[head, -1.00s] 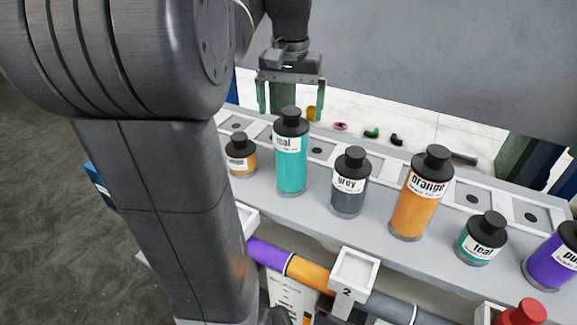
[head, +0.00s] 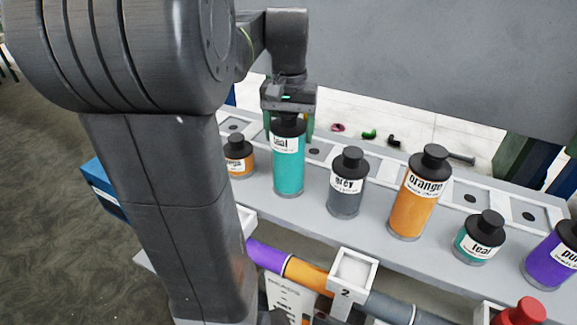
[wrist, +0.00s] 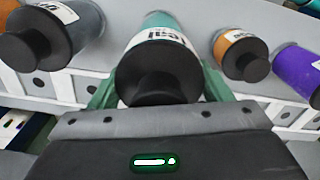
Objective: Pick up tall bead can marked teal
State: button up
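The tall teal bead can (head: 288,165) stands upright on the grey shelf, with a black cap and a white label. My gripper (head: 289,130) is down over its top, with green fingers on either side of the cap and neck. In the wrist view the teal can (wrist: 160,55) lies between the two green fingers, which are spread apart. I cannot tell whether the fingers touch it. A short teal can (head: 480,238) stands farther right on the same shelf.
A short orange can (head: 239,157) stands close left of the tall teal can, and a grey can (head: 347,183) close right. A tall orange can (head: 418,195) and a purple can (head: 555,258) stand farther right. A grey panel (head: 430,60) rises behind.

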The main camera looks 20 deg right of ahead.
jog(key=c, duration=0.7)
jog(key=shift+r, duration=0.15)
